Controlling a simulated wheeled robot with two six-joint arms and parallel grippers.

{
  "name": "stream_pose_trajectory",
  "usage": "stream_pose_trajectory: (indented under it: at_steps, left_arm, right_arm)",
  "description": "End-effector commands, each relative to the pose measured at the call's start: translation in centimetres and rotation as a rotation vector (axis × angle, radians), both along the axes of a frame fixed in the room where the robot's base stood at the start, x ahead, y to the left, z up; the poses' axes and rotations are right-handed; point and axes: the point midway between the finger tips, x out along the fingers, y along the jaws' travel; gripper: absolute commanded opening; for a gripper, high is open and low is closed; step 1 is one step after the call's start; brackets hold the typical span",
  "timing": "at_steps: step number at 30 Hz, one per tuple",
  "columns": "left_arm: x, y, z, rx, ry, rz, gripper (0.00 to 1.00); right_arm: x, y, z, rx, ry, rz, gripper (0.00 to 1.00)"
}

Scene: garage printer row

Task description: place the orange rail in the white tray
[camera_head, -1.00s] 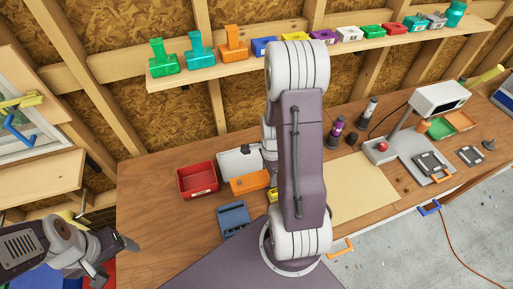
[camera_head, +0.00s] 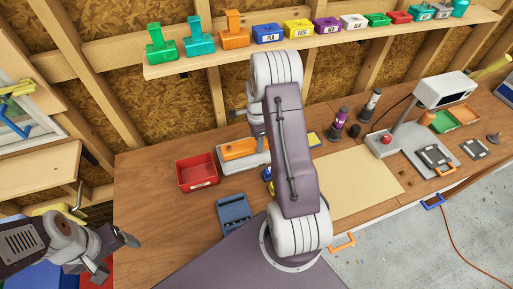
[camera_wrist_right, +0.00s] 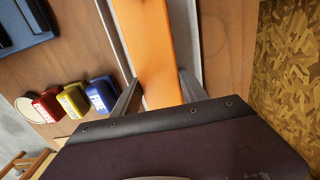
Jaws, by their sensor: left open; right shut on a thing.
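The orange rail (camera_head: 238,148) lies lengthwise within the outline of the white tray (camera_head: 236,169) on the bench, to the right of the red bin. My right gripper (camera_wrist_right: 158,92) is shut on the rail (camera_wrist_right: 165,45), with a finger on each side. The tray's pale wall (camera_wrist_right: 194,40) shows beside the rail in the right wrist view. I cannot tell whether the rail touches the tray floor. In the head view my right arm hides part of the rail's right end and the right fingertips. My left gripper (camera_head: 115,257) is open and empty at the lower left, away from both.
The red bin (camera_head: 198,174) stands just left of the tray, and a blue-grey holder (camera_head: 233,212) stands in front. Small red, yellow and blue boxes (camera_wrist_right: 74,99) lie near the rail. A beige mat (camera_head: 355,183) leaves clear room to the right.

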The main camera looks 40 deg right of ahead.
Motion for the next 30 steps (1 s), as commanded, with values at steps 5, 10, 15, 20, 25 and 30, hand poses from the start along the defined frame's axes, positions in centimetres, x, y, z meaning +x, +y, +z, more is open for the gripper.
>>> stream_pose_trajectory:
  at_steps: [5, 10, 15, 20, 25, 30]
  left_arm:
    - [0.0, 0.0, -3.5, 0.0, 0.0, 0.0, 0.76]
    - [0.0, 0.0, -3.3, 0.0, 0.0, 0.0, 0.76]
    - [0.0, 0.0, -3.4, 0.0, 0.0, 0.0, 0.76]
    - [0.0, 0.0, -3.4, 0.0, 0.0, 0.0, 0.76]
    - [0.0, 0.0, -3.4, 0.0, 0.0, 0.0, 0.76]
    - [0.0, 0.0, -3.2, 0.0, 0.0, 0.0, 0.76]
  right_arm:
    - [0.0, 0.0, -3.9, 0.0, 0.001, 0.0, 0.0]
    - [0.3, -0.1, -3.7, 0.0, 0.0, 0.0, 0.0]
    - [0.3, -0.1, -3.9, 0.0, 0.001, 0.0, 0.0]
    - [0.3, -0.1, -3.9, 0.0, 0.001, 0.0, 0.72]
    - [0.3, -0.1, -3.9, 0.0, 0.001, 0.0, 0.72]
    - [0.4, -0.1, -3.3, 0.0, -0.001, 0.0, 0.72]
